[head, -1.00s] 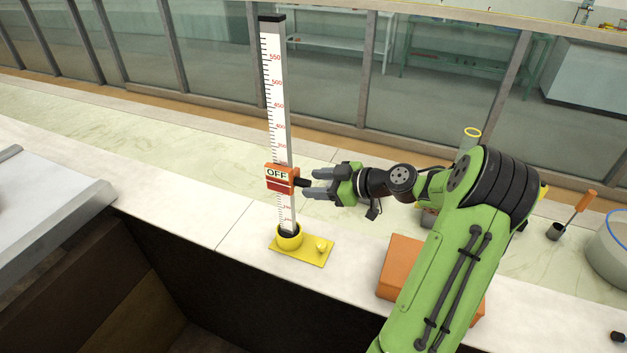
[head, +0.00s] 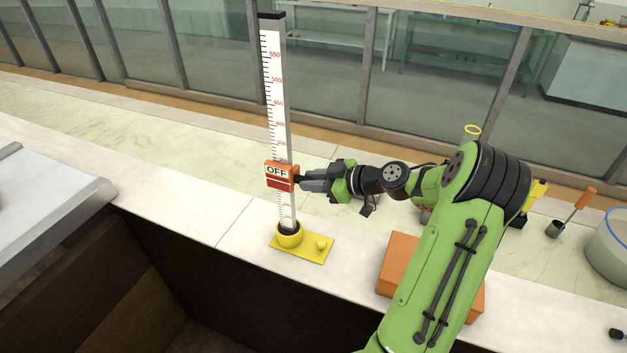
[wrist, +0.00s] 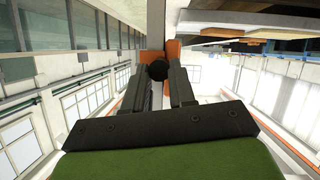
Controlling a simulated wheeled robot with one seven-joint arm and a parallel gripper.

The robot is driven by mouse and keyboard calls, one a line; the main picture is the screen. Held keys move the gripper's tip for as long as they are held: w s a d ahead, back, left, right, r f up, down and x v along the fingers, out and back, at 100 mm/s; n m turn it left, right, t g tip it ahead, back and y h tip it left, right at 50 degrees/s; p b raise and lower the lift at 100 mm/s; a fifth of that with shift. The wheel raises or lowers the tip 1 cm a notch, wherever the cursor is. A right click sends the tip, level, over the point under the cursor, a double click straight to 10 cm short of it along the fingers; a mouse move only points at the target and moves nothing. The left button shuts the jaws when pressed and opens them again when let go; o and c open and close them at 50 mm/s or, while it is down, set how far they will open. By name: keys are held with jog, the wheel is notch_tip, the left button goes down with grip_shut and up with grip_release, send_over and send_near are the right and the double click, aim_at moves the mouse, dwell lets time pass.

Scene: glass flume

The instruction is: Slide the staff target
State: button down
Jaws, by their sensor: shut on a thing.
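The staff (head: 273,105) is a tall white scale with black marks and red numbers. It stands upright in a yellow cup on a yellow base plate (head: 313,250). The fingers partly hide the knob in the head view.
An orange box (head: 401,262) lies on the pale counter under my arm. A small dark cup with an orange-handled tool (head: 578,205) and a grey round container (head: 608,245) are at the right. Glass panels run behind the staff. The counter left of the staff is clear.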

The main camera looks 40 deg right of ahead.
notch_tip(320, 180, up, 4)
jog(key=shift+r+p, duration=0.15)
jog(key=shift+p, duration=0.45)
jog(key=c, duration=0.9)
grip_release()
jog(key=b+v, duration=0.1)
jog(key=v, duration=1.4)
jog(key=shift+s+d, duration=0.15)
jog(key=shift+s, duration=0.2)
